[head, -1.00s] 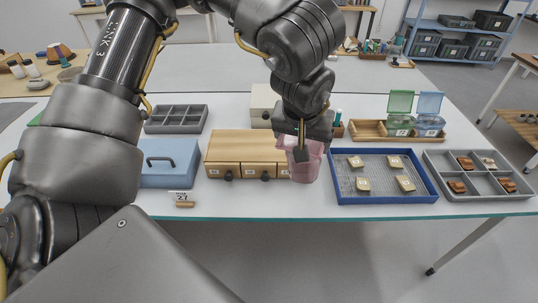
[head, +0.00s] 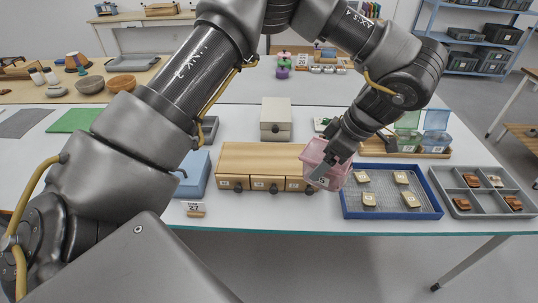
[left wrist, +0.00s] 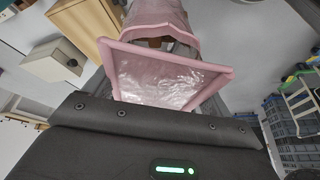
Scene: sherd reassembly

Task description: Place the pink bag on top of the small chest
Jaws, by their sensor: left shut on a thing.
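The pink bag (head: 329,168) is held in my left gripper (head: 328,165), which is shut on it. The bag hangs tilted by the right end of the wooden three-drawer chest (head: 262,152), close to the blue tray. In the left wrist view the bag (left wrist: 165,75) fills the middle, with a clear panel facing the camera. A smaller cream chest (head: 275,112) with one dark knob stands behind the wooden chest, its top bare. It also shows in the left wrist view (left wrist: 52,62). My right gripper is not in view.
A blue tray (head: 343,207) with several tan pieces lies to the right, beside a grey divided tray (head: 461,211). Green and blue lidded bins (head: 408,138) stand behind. A blue box (head: 194,178) and a 27 tag (head: 195,208) are to the left.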

